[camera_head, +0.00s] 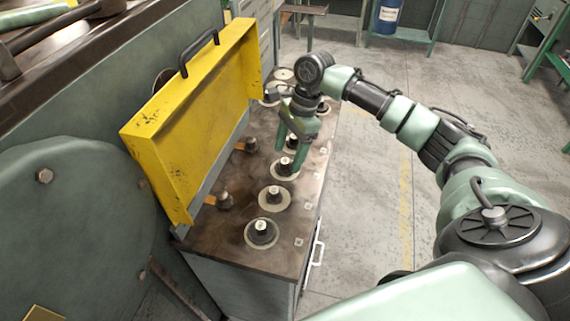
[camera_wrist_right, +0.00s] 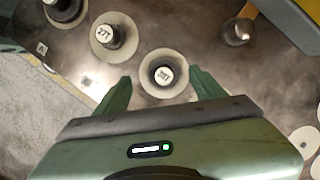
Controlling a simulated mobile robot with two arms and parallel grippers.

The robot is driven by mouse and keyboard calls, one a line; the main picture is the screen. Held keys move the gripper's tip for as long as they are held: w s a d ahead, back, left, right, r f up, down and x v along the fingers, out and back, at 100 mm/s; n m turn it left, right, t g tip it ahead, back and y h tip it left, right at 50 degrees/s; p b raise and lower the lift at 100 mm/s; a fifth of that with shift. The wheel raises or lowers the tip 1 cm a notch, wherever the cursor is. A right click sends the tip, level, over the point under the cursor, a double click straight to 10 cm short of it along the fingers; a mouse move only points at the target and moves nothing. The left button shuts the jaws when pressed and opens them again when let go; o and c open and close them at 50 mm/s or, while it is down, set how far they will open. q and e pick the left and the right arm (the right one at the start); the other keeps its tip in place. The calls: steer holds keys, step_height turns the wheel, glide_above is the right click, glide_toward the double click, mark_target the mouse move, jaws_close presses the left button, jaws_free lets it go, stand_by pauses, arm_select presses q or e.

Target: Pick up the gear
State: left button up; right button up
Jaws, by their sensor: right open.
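Several gears with pale round discs, dark hubs and white labelled tops stand in a row on the brown bench top. One gear (camera_head: 285,166) lies just below my right gripper (camera_head: 291,150) in the head view. In the right wrist view, that gear (camera_wrist_right: 163,75) shows between the two green fingertips of my open right gripper (camera_wrist_right: 160,84), with its label too blurred to read. The fingers are not closed on it; the exact height gap is unclear. A gear marked 27T (camera_wrist_right: 107,36) sits up and left of it. My left gripper is out of view.
A raised yellow cover (camera_head: 200,100) with a black handle stands along the bench's left side. Dark pegs (camera_head: 225,200) stick up beside it. More gears (camera_head: 274,198) (camera_head: 261,233) stand towards the near end. Open concrete floor (camera_head: 360,180) lies to the right.

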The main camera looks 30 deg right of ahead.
mark_target(285, 160)
steer(key=x, duration=0.3)
steer(key=shift+w+d, duration=0.1)
steer(key=shift+w, duration=0.15)
steer(key=shift+f, duration=0.25)
jaws_close()
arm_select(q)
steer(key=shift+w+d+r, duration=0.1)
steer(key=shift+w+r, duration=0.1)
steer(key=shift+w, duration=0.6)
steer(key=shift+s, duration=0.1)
arm_select(e)
steer(key=shift+r, duration=0.1)
step_height(285, 160, up, 20)
